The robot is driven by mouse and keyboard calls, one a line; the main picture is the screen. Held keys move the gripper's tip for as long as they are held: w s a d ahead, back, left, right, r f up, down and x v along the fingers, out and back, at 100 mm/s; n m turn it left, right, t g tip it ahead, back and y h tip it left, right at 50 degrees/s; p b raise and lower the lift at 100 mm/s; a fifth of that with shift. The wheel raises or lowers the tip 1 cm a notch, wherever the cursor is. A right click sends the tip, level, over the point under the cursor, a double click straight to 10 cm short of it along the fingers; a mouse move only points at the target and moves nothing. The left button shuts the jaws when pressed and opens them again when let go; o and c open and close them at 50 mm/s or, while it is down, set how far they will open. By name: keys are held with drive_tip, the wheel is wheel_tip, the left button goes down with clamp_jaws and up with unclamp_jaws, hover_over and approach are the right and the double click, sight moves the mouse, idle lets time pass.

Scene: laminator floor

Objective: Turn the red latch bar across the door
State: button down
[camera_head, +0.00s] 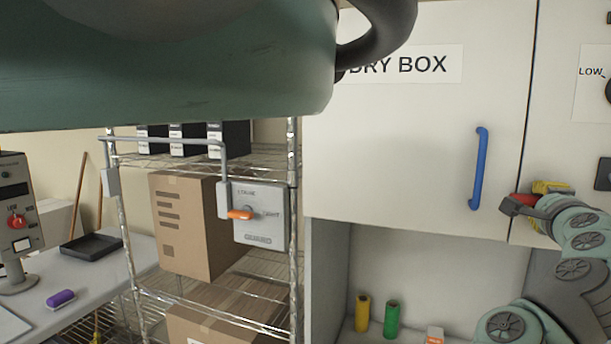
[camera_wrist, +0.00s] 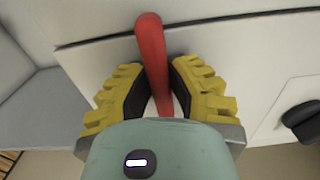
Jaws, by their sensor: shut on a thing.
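The red latch bar (camera_wrist: 152,55) runs up the middle of the wrist view, between the yellow ribbed fingers of my gripper (camera_wrist: 157,90). The fingers are shut on it. Its rounded far end overlaps the dark seam beside the door; its near end is hidden by my gripper. In the head view a short piece of the red bar (camera_head: 524,198) shows beside my gripper (camera_head: 530,201), close to the seam. The white DRY BOX door (camera_head: 410,140) appears closed, with a blue handle (camera_head: 479,168) left of my gripper.
A panel with a LOW label (camera_head: 591,72) and a dark knob is on the right. Yellow and green spools (camera_head: 391,319) stand in the open bay below the door. A wire shelf (camera_head: 292,200) with boxes and a grey switch box (camera_head: 259,212) stands left.

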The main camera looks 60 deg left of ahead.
drive_tip(key=shift+f, duration=0.1)
idle(0.3)
drive_tip(key=c, duration=0.9)
unclamp_jaws()
drive_tip(key=shift+s+d, duration=0.1)
drive_tip(key=v, duration=0.7)
drive_tip(key=shift+s, duration=0.15)
